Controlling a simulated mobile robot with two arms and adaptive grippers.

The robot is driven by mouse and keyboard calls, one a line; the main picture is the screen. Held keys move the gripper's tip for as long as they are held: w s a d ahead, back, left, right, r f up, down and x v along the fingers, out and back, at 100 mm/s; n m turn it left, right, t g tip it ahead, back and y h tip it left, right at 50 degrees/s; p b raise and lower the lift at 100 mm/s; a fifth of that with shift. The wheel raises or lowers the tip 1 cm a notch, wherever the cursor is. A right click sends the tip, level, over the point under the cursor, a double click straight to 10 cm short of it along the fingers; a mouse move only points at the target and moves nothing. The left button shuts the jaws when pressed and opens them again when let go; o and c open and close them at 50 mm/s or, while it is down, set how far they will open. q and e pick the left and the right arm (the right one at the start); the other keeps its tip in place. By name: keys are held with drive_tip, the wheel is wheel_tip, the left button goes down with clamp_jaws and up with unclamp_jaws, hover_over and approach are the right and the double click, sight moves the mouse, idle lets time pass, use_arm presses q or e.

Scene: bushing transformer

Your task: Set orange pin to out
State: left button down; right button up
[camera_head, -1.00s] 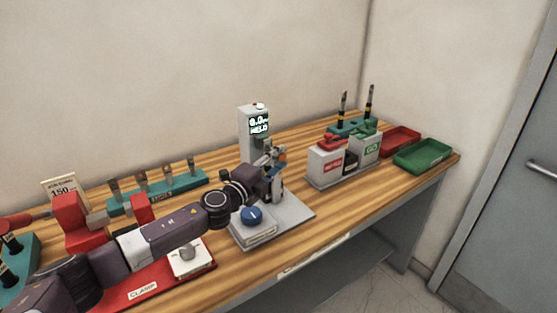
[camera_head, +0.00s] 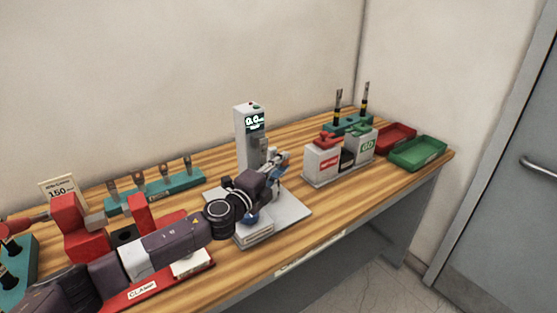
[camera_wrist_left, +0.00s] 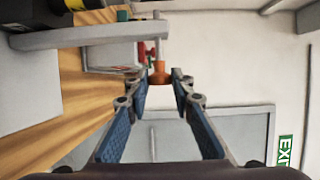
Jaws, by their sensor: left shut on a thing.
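The orange pin (camera_wrist_left: 159,74) shows in the left wrist view as a small orange knob with a flared end, on a thin rod, at the tips of my left gripper (camera_wrist_left: 160,85). My left gripper is shut on it, with one blue-padded finger on each side. In the head view, my left gripper (camera_head: 278,163) is in front of a grey test device (camera_head: 246,128) with a lit display, above its grey base (camera_head: 290,212). The pin is hidden or too small to make out there. My right gripper is in neither view.
A blue knob (camera_head: 250,217) on the device's base is partly hidden by my left arm. To the right are a grey box with a red lid (camera_head: 322,158), one with a green lid (camera_head: 360,142), and red (camera_head: 396,137) and green trays (camera_head: 420,152). A red clamp stand (camera_head: 75,228) is at left.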

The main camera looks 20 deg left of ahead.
use_arm(q)
drive_tip(key=c, duration=2)
unclamp_jaws()
drive_tip(key=shift+s+d+f, duration=0.1)
drive_tip(key=shift+d+f, duration=0.05)
drive_tip(key=shift+d, duration=0.05)
drive_tip(key=o, duration=0.3)
drive_tip(key=shift+s+a, duration=0.1)
drive_tip(key=v, duration=1.2)
